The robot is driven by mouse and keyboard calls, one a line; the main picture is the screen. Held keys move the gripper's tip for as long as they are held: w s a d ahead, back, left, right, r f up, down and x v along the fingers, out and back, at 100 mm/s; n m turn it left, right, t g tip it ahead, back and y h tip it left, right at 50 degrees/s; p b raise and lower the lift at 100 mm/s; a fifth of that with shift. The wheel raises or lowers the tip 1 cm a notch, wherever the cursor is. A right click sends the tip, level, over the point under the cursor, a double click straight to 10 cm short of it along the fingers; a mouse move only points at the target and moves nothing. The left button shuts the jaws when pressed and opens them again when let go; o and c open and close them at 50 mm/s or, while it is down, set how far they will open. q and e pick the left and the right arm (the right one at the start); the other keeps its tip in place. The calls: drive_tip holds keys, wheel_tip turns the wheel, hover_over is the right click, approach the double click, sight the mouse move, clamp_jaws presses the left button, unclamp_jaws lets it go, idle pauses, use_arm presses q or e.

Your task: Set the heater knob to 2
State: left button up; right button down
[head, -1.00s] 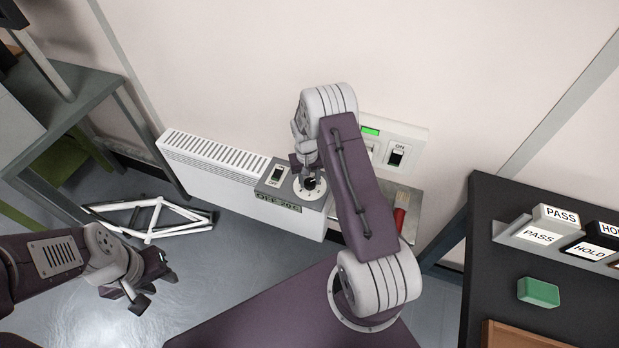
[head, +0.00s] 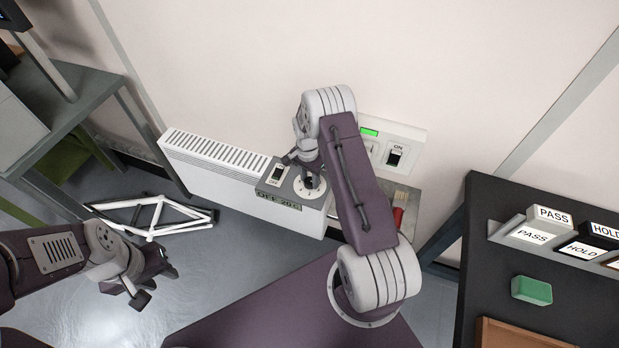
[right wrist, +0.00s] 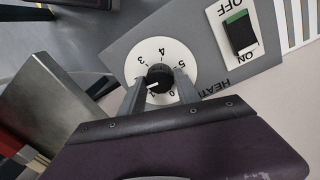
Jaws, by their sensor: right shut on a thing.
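The heater (head: 215,165) is a white wall panel with a grey control box (head: 268,188) at its right end. In the right wrist view the black heater knob (right wrist: 160,74) sits on a white dial (right wrist: 163,46) with numbers; 3, 4, 5 and 0 show. The 2 is hidden by a finger. The knob's white pointer points lower left, on the side between 3 and 0; its exact number is unclear. My right gripper (right wrist: 160,88) is shut on the knob, one finger on each side; it also shows in the head view (head: 308,176). My left gripper (head: 155,288) is open and empty above the floor.
A rocker switch (right wrist: 240,32) marked OFF and ON is beside the dial. A wall switch plate (head: 400,140) with a green light is behind my right arm. A white bike frame (head: 150,215) lies on the floor. A dark table (head: 520,250) stands right, a grey-green one (head: 75,110) left.

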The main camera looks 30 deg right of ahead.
sight(309, 180)
drive_tip(key=shift+m, duration=0.9)
drive_tip(key=c, duration=0.9)
unclamp_jaws()
drive_tip(key=r, duration=0.3)
drive_tip(key=r+p, duration=0.1)
drive_tip(key=r, duration=0.5)
drive_tip(key=shift+w+p, duration=0.25)
drive_tip(key=shift+p, duration=0.15)
